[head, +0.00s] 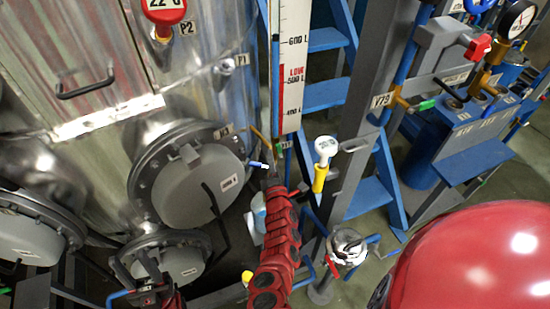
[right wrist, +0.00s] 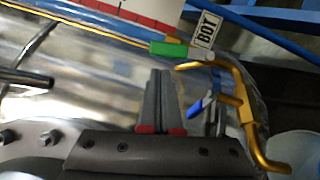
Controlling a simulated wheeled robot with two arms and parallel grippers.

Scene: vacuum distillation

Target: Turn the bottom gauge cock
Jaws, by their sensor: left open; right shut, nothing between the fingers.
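The bottom gauge cock shows in the right wrist view as a green handle (right wrist: 170,48) on a brass fitting (right wrist: 232,85), beside a tag (right wrist: 207,30) reading BOT. A blue lever (right wrist: 200,108) sits lower on the same brass pipework. My right gripper (right wrist: 160,74) is shut and empty. Its fingertips point at the green handle and appear just short of it; I cannot tell the exact gap. In the head view my right gripper (head: 271,180) is at the foot of the white level scale (head: 292,70). My left gripper (head: 148,287) is at the bottom left, only partly visible.
The steel tank with its bolted round manway (head: 195,180) stands close on the left. A grey post (head: 360,110) and blue steps (head: 325,95) are behind and right. A yellow-and-white valve part (head: 322,165) is right of my arm. A red dome (head: 475,260) fills the lower right.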

